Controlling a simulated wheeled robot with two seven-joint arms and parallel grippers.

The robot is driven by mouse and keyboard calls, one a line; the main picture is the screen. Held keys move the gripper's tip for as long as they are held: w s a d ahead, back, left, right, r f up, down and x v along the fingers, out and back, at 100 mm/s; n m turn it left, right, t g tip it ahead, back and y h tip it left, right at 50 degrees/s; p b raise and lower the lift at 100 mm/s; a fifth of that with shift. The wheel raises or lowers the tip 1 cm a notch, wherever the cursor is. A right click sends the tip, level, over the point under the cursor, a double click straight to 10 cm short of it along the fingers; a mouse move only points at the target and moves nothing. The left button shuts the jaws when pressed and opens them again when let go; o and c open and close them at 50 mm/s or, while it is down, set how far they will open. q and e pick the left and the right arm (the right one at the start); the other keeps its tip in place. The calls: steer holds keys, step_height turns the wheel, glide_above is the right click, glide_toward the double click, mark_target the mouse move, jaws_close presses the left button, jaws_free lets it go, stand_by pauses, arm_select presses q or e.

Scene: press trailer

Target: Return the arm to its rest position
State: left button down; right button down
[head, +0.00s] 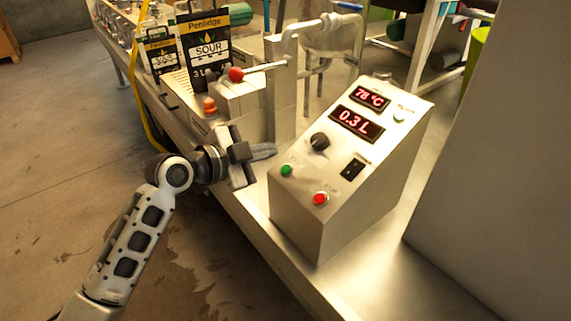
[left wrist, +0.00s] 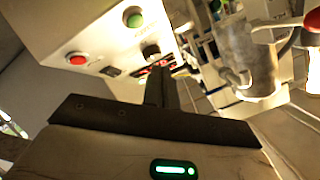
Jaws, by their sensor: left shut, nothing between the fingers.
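My left gripper (head: 262,151) is shut and empty in the head view, just left of the control box, with my arm reaching in from the lower left. It also shows in the left wrist view (left wrist: 162,78), where its fingers are together in front of the box. The metal control box (head: 318,212) has red displays reading 78 °C and 0.3 L, a black knob (head: 320,141), a black switch (head: 353,168), a green button (head: 286,170) and a red button (head: 320,198). My right gripper is not in view.
The box stands on a metal bench (head: 388,262). A lever with a red ball (head: 236,74) and black Penlidge Sour packs (head: 204,45) are behind my gripper. A large metal surface (head: 491,170) rises at the right. Bare concrete floor (head: 62,140) lies at the left.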

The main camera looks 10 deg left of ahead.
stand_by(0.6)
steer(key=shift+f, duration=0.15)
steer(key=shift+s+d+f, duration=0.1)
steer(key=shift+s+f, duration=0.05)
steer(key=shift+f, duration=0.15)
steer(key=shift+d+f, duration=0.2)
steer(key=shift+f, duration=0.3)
arm_select(q)
steer(key=s+d+f+n+g+y, duration=0.1)
steer(key=s+f+n+y, duration=0.4)
steer(key=s+f+n, duration=0.7)
steer(key=s+d+f, duration=0.1)
steer(key=s+f, duration=0.9)
steer(key=s, duration=0.1)
steer(key=shift+d+n+g, duration=0.2)
steer(key=shift+n+g, duration=0.1)
steer(key=shift+g, duration=0.1)
steer(key=shift+s, duration=0.1)
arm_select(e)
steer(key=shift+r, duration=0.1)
